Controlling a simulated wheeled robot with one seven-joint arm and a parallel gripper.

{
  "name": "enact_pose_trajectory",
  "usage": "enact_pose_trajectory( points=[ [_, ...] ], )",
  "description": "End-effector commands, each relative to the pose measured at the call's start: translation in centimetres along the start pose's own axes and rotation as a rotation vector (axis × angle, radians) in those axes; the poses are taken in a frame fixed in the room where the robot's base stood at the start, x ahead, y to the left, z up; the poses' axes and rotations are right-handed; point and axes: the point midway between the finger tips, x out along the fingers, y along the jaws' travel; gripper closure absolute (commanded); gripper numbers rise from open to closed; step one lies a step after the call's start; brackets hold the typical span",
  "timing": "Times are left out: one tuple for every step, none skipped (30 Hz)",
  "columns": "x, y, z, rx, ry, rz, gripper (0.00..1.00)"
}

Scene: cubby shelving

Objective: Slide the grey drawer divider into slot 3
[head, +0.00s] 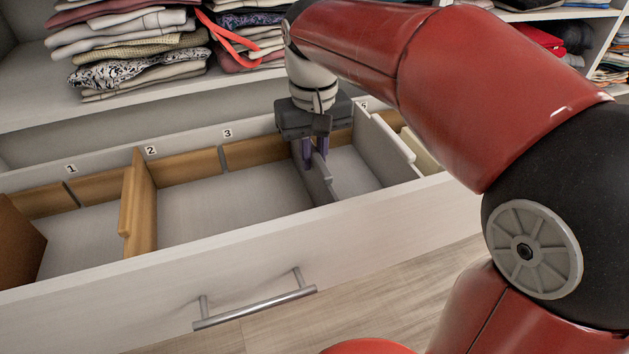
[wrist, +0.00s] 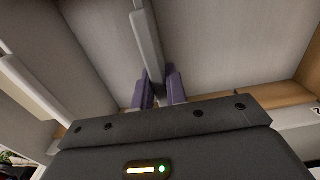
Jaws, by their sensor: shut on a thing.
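The grey drawer divider (head: 318,183) is inside the open drawer (head: 235,238), right of the label 3 (head: 227,133). My gripper (head: 315,146) is shut on the divider's top edge with its purple fingers. In the wrist view, the divider (wrist: 150,48) runs away between my fingers (wrist: 159,88). Slot 3 shows as a narrow dark gap (head: 222,158) in the wooden back strip below its label, with no divider in it. I cannot tell whether the held divider touches the drawer floor. My gripper hides part of the back strip.
A wooden divider (head: 142,205) stands below label 2 (head: 151,150). A white divider (head: 386,139) stands right of my gripper. A brown panel (head: 18,237) is at the far left. The bay between the wooden divider and the held one is empty. Folded clothes (head: 135,50) lie on the shelf above.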

Motion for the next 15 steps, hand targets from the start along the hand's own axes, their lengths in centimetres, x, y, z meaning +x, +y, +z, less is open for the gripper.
enact_pose_trajectory(
  points=[
    [-0.2,0.0,0.0,0.000,0.001,0.000,1.00],
    [-0.3,0.0,0.0,0.000,0.001,0.000,1.00],
    [-0.5,0.0,0.0,0.000,0.001,0.000,1.00],
    [-0.6,0.0,0.0,0.000,0.001,0.000,1.00],
    [-0.8,0.0,0.0,0.000,0.001,0.000,1.00],
    [-0.9,0.0,0.0,0.000,0.001,0.000,1.00],
    [-1.1,0.0,0.0,0.000,0.001,0.000,1.00],
    [-1.2,0.0,0.0,0.000,0.001,0.000,1.00],
    [-1.4,0.0,0.0,0.000,0.001,0.000,1.00],
    [-1.5,0.0,0.0,0.000,0.001,0.000,1.00],
    [-1.6,0.0,0.0,0.000,0.001,0.000,1.00],
    [-1.8,0.0,0.0,0.000,0.001,0.000,1.00],
    [-1.9,0.0,0.0,0.000,0.001,0.000,1.00],
    [-2.0,0.0,0.0,0.000,0.001,0.000,1.00],
    [-2.2,0.0,0.0,0.000,0.001,0.000,1.00]
  ],
)
